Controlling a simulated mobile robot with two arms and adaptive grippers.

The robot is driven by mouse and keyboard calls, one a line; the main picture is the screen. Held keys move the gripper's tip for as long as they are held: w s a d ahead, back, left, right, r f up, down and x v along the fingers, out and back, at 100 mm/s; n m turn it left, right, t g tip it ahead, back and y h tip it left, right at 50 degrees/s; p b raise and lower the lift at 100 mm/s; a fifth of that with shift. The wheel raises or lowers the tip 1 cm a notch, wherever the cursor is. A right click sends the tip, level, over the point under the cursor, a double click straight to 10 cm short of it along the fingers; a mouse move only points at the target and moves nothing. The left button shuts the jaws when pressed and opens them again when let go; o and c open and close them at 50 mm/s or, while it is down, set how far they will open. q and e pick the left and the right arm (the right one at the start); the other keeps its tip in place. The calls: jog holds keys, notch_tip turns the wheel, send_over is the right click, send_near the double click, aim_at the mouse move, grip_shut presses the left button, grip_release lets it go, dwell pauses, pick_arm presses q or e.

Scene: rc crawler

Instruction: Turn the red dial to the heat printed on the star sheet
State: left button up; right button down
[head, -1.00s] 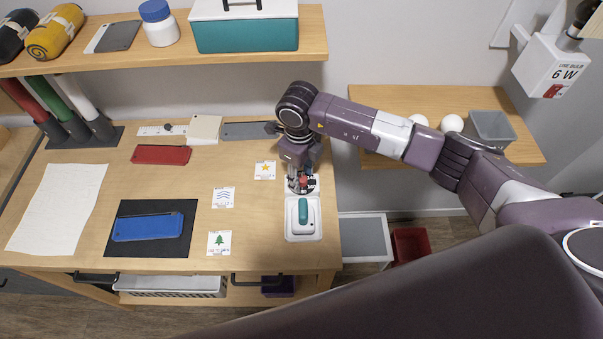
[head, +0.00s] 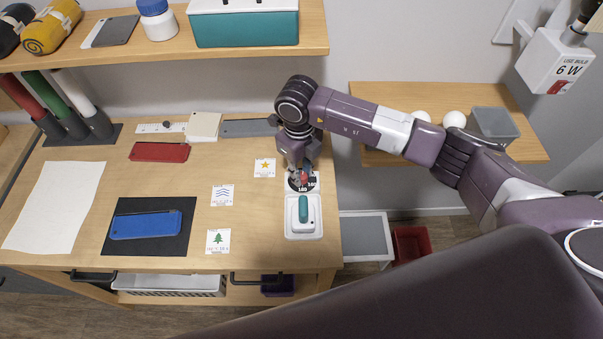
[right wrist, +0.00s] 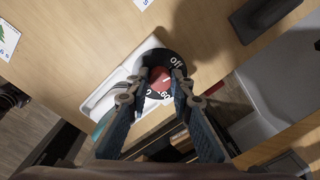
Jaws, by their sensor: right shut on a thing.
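The red dial (head: 303,179) with its black numbered ring sits at the back of a white unit on the right of the bench. My right gripper (head: 301,172) points down over it, its fingers shut on the dial. In the right wrist view the red dial (right wrist: 160,80) shows between the two fingertips, with a pale pointer mark on it. "off" is readable on the ring; other numbers are partly hidden by the fingers. The star sheet (head: 265,168) lies just left of the dial; its print is too small to read. My left gripper is not in view.
A wave sheet (head: 223,195) and a tree sheet (head: 218,241) lie to the left. A shelf (head: 250,48) hangs above the bench. The bench's right edge is close.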

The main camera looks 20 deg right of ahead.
jog(key=m+b, duration=0.2)
jog(key=m, duration=0.3)
jog(key=shift+b, duration=0.35)
jog(key=m+b, duration=0.1)
jog(key=m, duration=0.2)
jog(key=m+b, duration=0.1)
jog(key=m, duration=0.2)
jog(key=shift+w+m, duration=0.1)
jog(key=shift+m, duration=0.3)
jog(key=m, duration=0.4)
jog(key=shift+d+r+m+g+b, duration=0.1)
jog(key=shift+m+g+b, duration=0.2)
jog(key=m, duration=0.4)
jog(key=shift+m, duration=0.7)
jog(key=c, duration=1.7)
grip_release()
